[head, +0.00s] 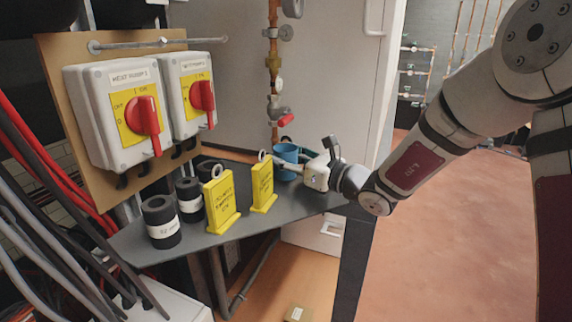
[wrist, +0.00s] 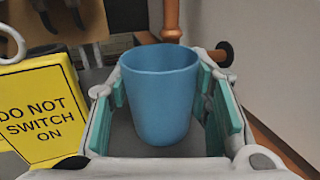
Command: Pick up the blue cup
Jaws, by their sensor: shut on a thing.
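The blue cup (head: 286,156) stands upright at the back right of the dark shelf (head: 140,243), beside a yellow sign. It also shows in the wrist view (wrist: 160,98), upright between the two teal-padded fingers. My gripper (head: 291,166) reaches in from the right in the head view and is shut on the cup; in the wrist view the fingers (wrist: 162,110) lie on either side of it. The cup's base is low in the wrist view, and I cannot tell whether it touches the shelf.
Two yellow signs (head: 221,201) (head: 263,183) stand left of the cup; one shows close in the wrist view (wrist: 42,110). Black cylinders (head: 161,222) stand further left. A copper pipe with a red-handled valve (head: 280,112) rises behind. Open floor (head: 450,230) lies to the right.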

